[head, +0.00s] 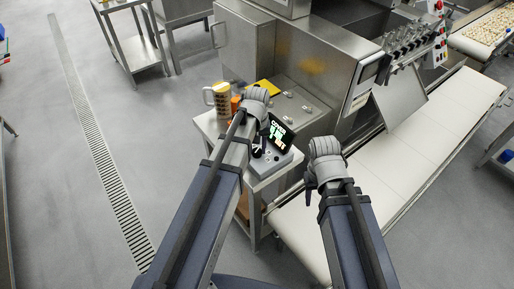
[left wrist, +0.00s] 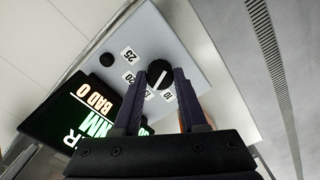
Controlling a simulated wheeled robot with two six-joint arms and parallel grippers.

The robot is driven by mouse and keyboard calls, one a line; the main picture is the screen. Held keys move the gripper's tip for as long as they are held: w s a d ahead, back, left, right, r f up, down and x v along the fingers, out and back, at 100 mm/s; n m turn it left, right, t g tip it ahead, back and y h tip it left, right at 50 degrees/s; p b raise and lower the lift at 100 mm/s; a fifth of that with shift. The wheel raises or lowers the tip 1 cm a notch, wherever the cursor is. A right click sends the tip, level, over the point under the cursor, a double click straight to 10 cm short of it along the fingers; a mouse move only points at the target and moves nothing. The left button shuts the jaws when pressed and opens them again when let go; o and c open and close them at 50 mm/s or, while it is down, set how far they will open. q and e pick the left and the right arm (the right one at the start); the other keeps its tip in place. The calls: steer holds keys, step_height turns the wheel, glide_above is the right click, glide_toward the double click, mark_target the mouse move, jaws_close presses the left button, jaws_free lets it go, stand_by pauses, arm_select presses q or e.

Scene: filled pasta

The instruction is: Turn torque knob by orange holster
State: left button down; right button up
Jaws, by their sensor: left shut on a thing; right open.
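The torque knob (left wrist: 158,75) is a black round dial with a white pointer line, on a light grey panel printed 10 to 25 in the left wrist view. My left gripper (left wrist: 161,78) is shut on it, one finger on each side. The pointer slants down between the fingers; its exact reading is hard to tell. In the head view my left arm hides the knob. An orange item (head: 235,104), perhaps the holster, shows beside the left wrist. My right gripper (head: 311,182) is open and empty, above the conveyor's near end.
A lit display (head: 279,134) with green and white text stands beside the knob; it also shows in the left wrist view (left wrist: 85,110). A beige pitcher (head: 217,98) stands on the small table. A steel machine (head: 310,65) stands behind, and a white conveyor (head: 400,160) runs right.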

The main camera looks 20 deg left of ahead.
mark_target(258, 152)
arm_select(q)
steer(key=shift+c, duration=2.2)
jaws_free()
steer(key=shift+r, duration=0.1)
step_height(258, 152, up, 8)
steer(key=p, duration=0.8)
steer(key=shift+f, duration=0.2)
steer(key=shift+s+d, duration=0.2)
steer(key=shift+s, duration=0.05)
steer(key=s+d+f+m+y+b, duration=0.1)
steer(key=s+d+m+b, duration=0.1)
steer(key=s+d+m, duration=0.5)
steer(key=s+d, duration=0.3)
steer(key=s, duration=0.4)
steer(key=shift+f, duration=0.35)
